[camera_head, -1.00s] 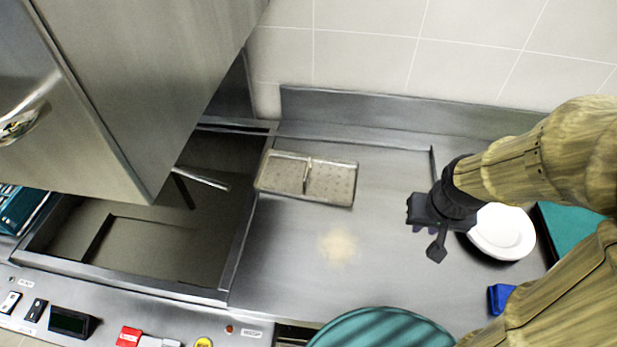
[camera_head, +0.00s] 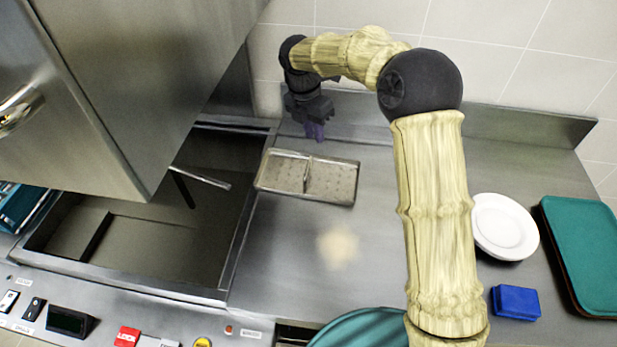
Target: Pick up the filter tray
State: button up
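The filter tray (camera_head: 335,183) is a shallow perforated metal tray with a raised handle bar across its middle. It lies on the steel counter just right of the sink basin's edge. My gripper (camera_head: 315,135) hangs above and behind the tray, near the back splash, with its purple-tipped fingers pointing down. It is apart from the tray and holds nothing that I can see. The gap between the fingers is too small to judge.
An open steel basin (camera_head: 150,235) lies left of the tray, under a raised metal hood (camera_head: 110,90). A white plate (camera_head: 503,228), a blue block (camera_head: 516,302) and teal trays (camera_head: 585,250) are at right.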

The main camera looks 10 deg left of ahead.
aim_at(308, 167)
jog(key=a+n, duration=0.1)
jog(key=n, duration=0.1)
jog(key=w+a+n, duration=0.1)
jog(key=a, duration=0.1)
jog(key=a+f+n, duration=0.1)
jog(key=a+n, duration=0.1)
jog(key=shift+w+n, duration=0.3)
jog(key=shift+w, duration=0.05)
jog(key=shift+f, duration=0.1)
jog(key=f, duration=0.4)
jog(key=d+f+p, duration=0.1)
jog(key=f, duration=0.3)
jog(key=d+f, duration=0.1)
jog(key=f, duration=0.3)
jog(key=shift+d, duration=0.25)
jog(key=shift+s+d+f+p, duration=0.15)
jog(key=shift+f+p, duration=0.25)
jog(key=shift+f, duration=0.4)
jog(key=shift+w+d+f+p, duration=0.1)
jog(key=shift+d+f+p, duration=0.25)
jog(key=shift+f, duration=0.5)
jog(key=shift+s+d+f+p, duration=0.1)
jog(key=shift+f+p, duration=0.35)
jog(key=shift+f, duration=0.35)
jog(key=shift+c, duration=0.2)
